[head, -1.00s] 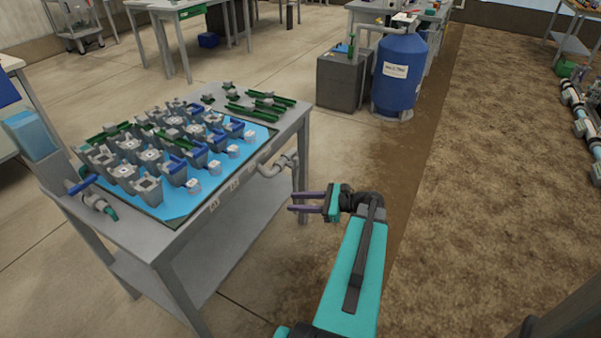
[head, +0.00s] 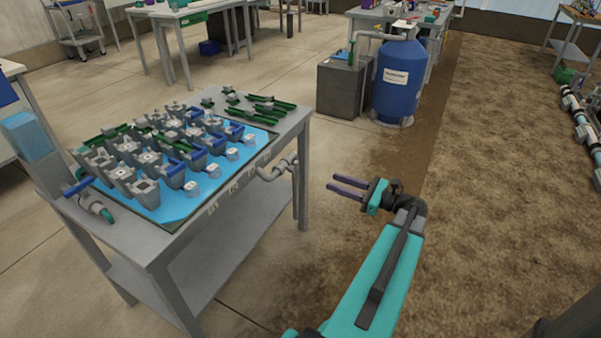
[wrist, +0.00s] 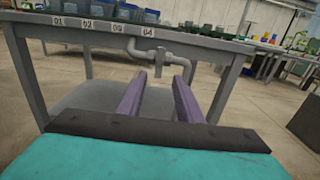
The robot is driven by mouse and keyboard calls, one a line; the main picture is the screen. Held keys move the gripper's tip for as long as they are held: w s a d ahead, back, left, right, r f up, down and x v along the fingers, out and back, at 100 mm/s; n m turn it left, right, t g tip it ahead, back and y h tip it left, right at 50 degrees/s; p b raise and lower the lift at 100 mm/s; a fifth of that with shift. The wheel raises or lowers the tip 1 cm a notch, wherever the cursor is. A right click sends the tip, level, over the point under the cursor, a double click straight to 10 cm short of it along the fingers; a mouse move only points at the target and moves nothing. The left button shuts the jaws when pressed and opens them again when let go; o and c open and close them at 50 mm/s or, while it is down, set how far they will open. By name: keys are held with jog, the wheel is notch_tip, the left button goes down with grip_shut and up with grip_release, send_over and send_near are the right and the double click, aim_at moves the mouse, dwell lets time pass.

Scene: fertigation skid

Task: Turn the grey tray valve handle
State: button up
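A grey pipe with a valve (head: 279,170) is fixed under the right edge of the tray table. It also shows in the wrist view (wrist: 165,56), beyond my fingers, with a small pale grey part on top (wrist: 148,33) that looks like the handle; its exact position is too small to tell. My gripper (head: 332,182) is to the right of the pipe, apart from it. Its two purple fingers are spread with nothing between them, and in the wrist view they (wrist: 159,76) point toward the pipe and the table's side.
The grey table (head: 230,215) carries a blue tray (head: 180,205) with several grey and blue pots. A valve with a blue handle (head: 82,185) sits at its left. A blue tank (head: 400,85) and a grey box (head: 342,90) stand behind. The floor around my gripper is clear.

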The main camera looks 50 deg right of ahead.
aim_at(298, 170)
jog(key=shift+b+x, duration=0.7)
jog(key=shift+x, duration=6.2)
